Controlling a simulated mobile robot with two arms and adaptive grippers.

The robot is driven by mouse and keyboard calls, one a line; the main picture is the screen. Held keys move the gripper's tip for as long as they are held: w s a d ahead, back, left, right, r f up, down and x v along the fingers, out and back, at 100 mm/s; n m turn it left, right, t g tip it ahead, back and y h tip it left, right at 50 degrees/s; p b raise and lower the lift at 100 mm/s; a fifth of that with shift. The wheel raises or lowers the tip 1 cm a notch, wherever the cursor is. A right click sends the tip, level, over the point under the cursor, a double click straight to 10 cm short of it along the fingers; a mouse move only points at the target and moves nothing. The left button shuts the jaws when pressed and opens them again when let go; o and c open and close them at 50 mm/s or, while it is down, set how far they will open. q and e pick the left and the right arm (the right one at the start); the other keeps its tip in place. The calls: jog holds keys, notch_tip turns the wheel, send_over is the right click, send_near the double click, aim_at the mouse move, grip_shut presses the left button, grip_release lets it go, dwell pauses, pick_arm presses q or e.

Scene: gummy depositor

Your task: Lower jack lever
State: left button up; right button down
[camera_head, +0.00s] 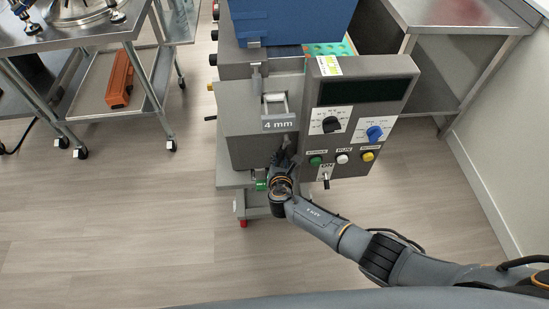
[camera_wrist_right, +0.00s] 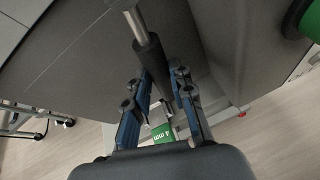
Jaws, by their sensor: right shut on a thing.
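The jack lever (camera_wrist_right: 148,55), a metal rod with a black grip, shows in the right wrist view, slanting down between my right gripper's blue fingers. My right gripper (camera_wrist_right: 158,85) is shut on the black grip. In the head view my right gripper (camera_head: 284,160) is at the lower front of the grey depositor machine (camera_head: 252,150), left of its control panel. The arm and gripper largely hide the lever there. My left gripper is not in view.
The control panel (camera_head: 360,115) with knobs and buttons is close to the right of my gripper. A green label (camera_wrist_right: 164,133) sits low by the machine. A steel cart (camera_head: 90,40) with an orange box (camera_head: 120,80) stands left. Floor (camera_head: 110,220) in front is clear.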

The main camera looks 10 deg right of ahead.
jog(key=shift+w+d+r+n, duration=0.3)
jog(key=shift+d+r, duration=0.05)
jog(key=shift+d, duration=0.1)
jog(key=shift+h, duration=0.3)
jog(key=c, duration=1.1)
grip_release()
jog(key=shift+s+d, duration=0.1)
jog(key=shift+c, duration=0.2)
jog(key=shift+s+f, duration=0.1)
jog(key=shift+f, duration=0.1)
jog(key=v, duration=1.2)
